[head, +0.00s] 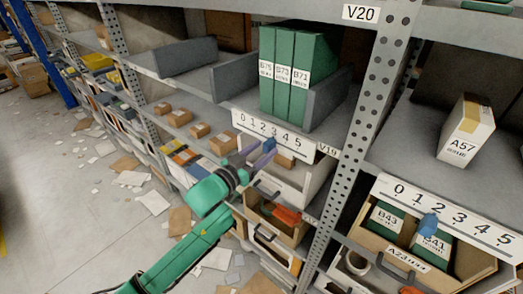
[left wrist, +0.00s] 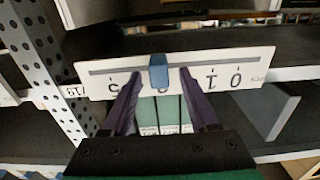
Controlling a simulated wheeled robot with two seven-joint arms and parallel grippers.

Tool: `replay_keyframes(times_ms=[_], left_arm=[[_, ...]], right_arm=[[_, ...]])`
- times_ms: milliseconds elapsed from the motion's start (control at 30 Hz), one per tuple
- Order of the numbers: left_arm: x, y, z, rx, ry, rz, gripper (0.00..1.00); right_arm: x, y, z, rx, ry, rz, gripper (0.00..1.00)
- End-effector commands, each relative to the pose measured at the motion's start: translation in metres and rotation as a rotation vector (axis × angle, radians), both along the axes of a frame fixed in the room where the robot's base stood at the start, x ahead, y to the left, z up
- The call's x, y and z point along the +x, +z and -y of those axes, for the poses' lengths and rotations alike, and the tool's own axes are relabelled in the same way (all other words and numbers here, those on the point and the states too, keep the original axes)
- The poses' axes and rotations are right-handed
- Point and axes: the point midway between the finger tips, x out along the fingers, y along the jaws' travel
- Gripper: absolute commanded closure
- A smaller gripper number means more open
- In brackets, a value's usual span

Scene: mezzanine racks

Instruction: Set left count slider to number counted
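The left count slider (head: 270,131) is a white strip numbered 0 to 5 on the shelf edge, below three green binders (head: 283,75) labelled B75, B73 and B71. Its blue knob (head: 269,145) stands near the 3. My right gripper is not in view.
A second slider strip (head: 499,230) at right has its blue knob (head: 428,223) near the 2. A box labelled A57 (head: 466,131) stands above it. A perforated post (head: 359,135) separates the bays. Open bins (head: 289,233) lie below my gripper. Papers litter the floor.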

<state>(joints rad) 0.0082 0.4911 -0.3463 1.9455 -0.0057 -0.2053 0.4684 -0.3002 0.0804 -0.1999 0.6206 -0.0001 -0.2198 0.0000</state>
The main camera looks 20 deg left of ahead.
Motion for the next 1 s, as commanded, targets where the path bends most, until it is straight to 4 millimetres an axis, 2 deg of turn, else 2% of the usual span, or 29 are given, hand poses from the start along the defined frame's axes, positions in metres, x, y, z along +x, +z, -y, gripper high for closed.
replay_keyframes(times_ms=[167,267,367,700,833,1000], left_arm=[[-0.001,0.000,-0.001,0.000,0.000,0.000,0.40],[-0.009,-0.002,-0.004,0.000,0.000,-0.001,0.40],[-0.025,-0.004,-0.010,0.001,-0.001,-0.002,0.40],[-0.100,-0.005,-0.040,0.001,0.000,-0.004,0.40],[-0.121,-0.003,-0.049,-0.001,0.001,-0.004,0.40],[-0.134,-0.001,-0.054,-0.001,-0.001,-0.001,0.40]], right_arm=[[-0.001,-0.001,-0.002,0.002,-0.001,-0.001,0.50],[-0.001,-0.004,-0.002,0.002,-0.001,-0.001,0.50],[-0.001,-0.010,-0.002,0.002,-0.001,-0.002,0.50],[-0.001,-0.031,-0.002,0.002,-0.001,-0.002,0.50],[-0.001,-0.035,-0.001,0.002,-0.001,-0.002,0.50],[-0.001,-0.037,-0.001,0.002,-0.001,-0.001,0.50]])
